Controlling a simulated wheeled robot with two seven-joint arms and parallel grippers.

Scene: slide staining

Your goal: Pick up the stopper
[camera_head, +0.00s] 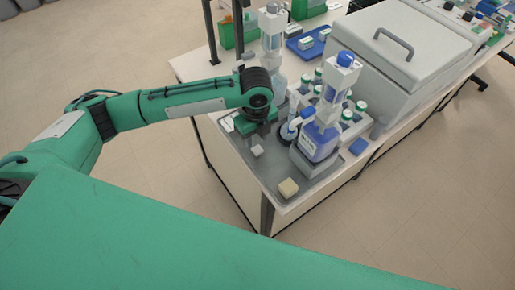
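My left arm reaches in from the left, and its gripper (257,130) points down over the near left part of the grey bench tray (263,178). The fingers are small and dark, so I cannot tell whether they are open or shut. A small pale grey block (257,151) lies just below the gripper in the picture. A beige block (288,188) lies at the tray's near edge, and a small blue piece (358,146) lies at its right. I cannot tell for sure which piece is the stopper. My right gripper is out of view.
A blue-liquid bottle (318,142) with a tall dispenser stands right of the gripper. A rack of green-capped bottles (348,119) is behind it. A second dispenser (272,30) stands farther back. A large grey lidded machine (410,50) fills the right.

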